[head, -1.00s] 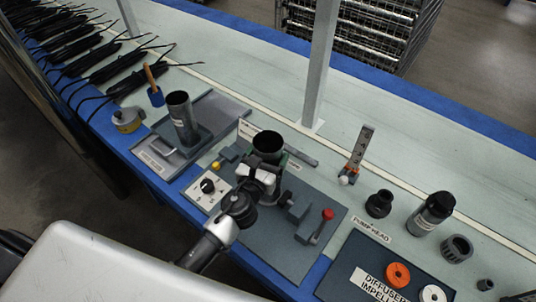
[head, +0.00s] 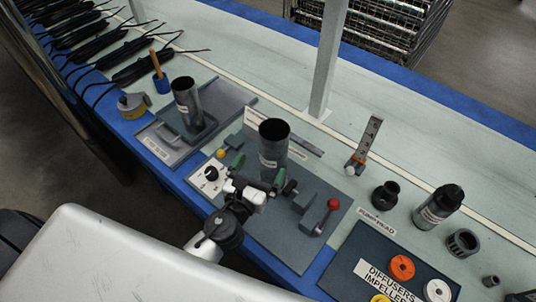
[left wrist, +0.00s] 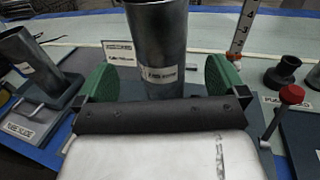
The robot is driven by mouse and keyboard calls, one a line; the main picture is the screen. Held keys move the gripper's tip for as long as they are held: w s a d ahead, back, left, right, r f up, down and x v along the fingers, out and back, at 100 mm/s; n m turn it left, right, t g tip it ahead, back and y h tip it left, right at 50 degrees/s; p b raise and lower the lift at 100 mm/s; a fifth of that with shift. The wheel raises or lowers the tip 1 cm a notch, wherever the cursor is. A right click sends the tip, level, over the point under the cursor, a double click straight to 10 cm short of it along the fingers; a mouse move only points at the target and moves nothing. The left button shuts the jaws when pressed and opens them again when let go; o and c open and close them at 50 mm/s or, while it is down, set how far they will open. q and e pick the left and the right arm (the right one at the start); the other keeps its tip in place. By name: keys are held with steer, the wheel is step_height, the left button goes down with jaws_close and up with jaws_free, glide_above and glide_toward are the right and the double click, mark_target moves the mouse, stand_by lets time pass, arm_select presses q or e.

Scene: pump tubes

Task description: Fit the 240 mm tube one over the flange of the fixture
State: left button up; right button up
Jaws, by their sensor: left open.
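A dark grey metal tube (head: 273,150) with a white label stands upright on the grey fixture plate (head: 290,238). It also shows upright in the left wrist view (left wrist: 160,40); its label is too blurred to read surely. My left gripper (head: 259,170) is open in front of the tube. Its green pads stand one on each side in the left wrist view (left wrist: 163,78), with gaps between pads and tube. The tube's foot is hidden behind my gripper, so I cannot see how it sits on the flange. My right gripper is not in view.
A second grey tube (head: 187,98) stands in a holder at the left. A red-knobbed lever (head: 327,216) is to the right on the fixture plate. A scale post (head: 366,145), dark pump parts (head: 438,207) and a tray of rings (head: 350,275) lie further right. A grey upright (head: 328,65) stands behind.

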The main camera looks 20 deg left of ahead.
arm_select(q)
steer(key=shift+s+a, duration=0.15)
steer(key=shift+s, duration=1)
